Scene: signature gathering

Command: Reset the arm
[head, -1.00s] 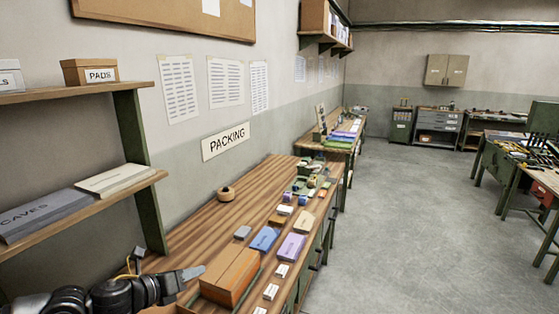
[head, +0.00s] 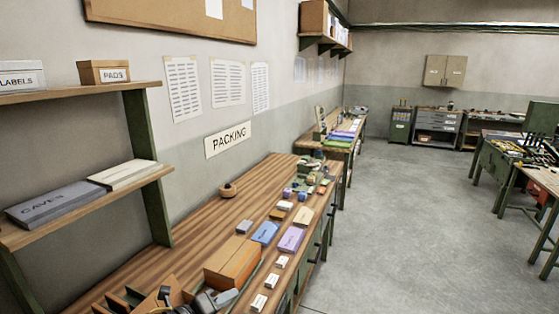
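My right gripper is not in view.
A divided wooden tray (head: 117,302) stands left of the gripper. Blue (head: 265,233) and purple (head: 292,239) packs and small white cards (head: 258,303) lie on the bench. A shelf (head: 85,208) is at left. The floor (head: 400,230) at right is clear.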

